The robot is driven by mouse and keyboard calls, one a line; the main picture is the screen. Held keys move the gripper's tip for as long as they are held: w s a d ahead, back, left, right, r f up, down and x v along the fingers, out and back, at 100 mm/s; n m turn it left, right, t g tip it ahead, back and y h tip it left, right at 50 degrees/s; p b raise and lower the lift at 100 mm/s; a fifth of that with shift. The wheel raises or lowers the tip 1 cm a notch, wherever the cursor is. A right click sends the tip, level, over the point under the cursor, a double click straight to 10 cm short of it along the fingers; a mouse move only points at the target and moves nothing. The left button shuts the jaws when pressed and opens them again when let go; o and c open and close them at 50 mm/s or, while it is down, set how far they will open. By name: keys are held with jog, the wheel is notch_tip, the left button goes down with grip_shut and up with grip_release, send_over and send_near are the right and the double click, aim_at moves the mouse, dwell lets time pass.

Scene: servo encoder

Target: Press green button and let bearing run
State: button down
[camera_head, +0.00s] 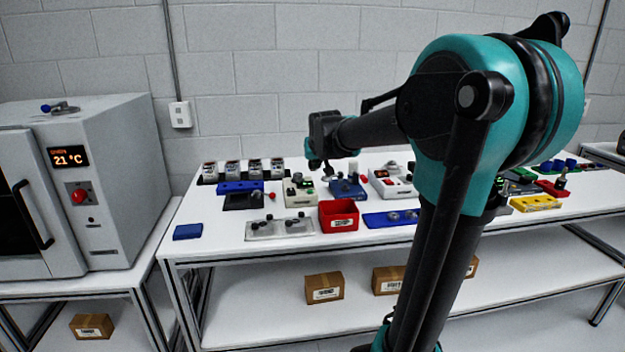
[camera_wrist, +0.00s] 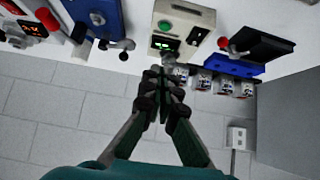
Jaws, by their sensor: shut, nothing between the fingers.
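A cream box (camera_wrist: 185,12) with a round green button (camera_wrist: 166,25) and a small lit green display (camera_wrist: 165,43) stands at the top middle of the wrist view. In the head view this box (camera_head: 299,199) is on the white table, and its button is too small to make out. My gripper (camera_wrist: 162,72) has its fingers together and empty, with the tips just below the display end of the box in the wrist view. They appear apart from the green button. My gripper (camera_head: 320,168) is above the table in the head view. I cannot identify a bearing.
A blue fixture (camera_wrist: 90,18) with a lever stands left of the box in the wrist view. A blue-and-black device (camera_wrist: 250,55) with a red knob is on the right. A red bin (camera_head: 339,219) sits at the table's front. An oven (camera_head: 75,180) stands at left.

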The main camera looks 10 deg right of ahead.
send_over(311, 192)
jog(key=s, duration=0.1)
notch_tip(311, 192, down, 6)
jog(key=shift+f, duration=0.25)
notch_tip(311, 192, down, 3)
jog(key=shift+w+f, duration=0.15)
jog(key=shift+f, duration=0.5)
jog(key=shift+f, duration=0.55)
jog(key=shift+s+f, duration=0.25)
jog(key=shift+f, duration=0.05)
jog(key=shift+s+r, duration=0.1)
jog(key=shift+s, duration=0.05)
jog(key=v, duration=0.7)
jog(key=shift+r, duration=0.55)
